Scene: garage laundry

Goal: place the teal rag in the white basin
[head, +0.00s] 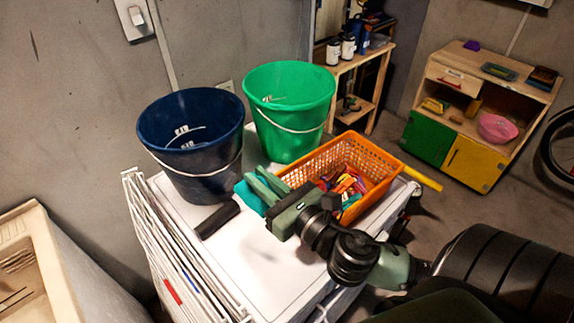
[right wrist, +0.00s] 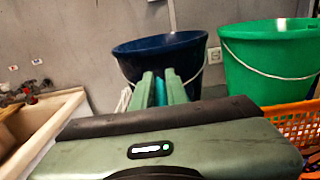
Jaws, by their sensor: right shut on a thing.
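The teal rag (head: 248,198) is pinched between the fingers of my right gripper (head: 258,188), over the white machine top in front of the two buckets. In the right wrist view a strip of the rag (right wrist: 161,92) shows between the fingers; the rest is hidden by the gripper. The off-white basin (head: 40,235) stands at the lower left, apart from the gripper, beyond the drying rack. It also shows at the left of the right wrist view (right wrist: 68,107). My left gripper is not in view.
A dark blue bucket (head: 190,140) and a green bucket (head: 290,110) stand at the back of the machine top (head: 260,265). An orange basket (head: 375,160) with colourful pieces is at right. A folded white rack (head: 165,235) leans along the left side. A black object (head: 218,219) lies near the rag.

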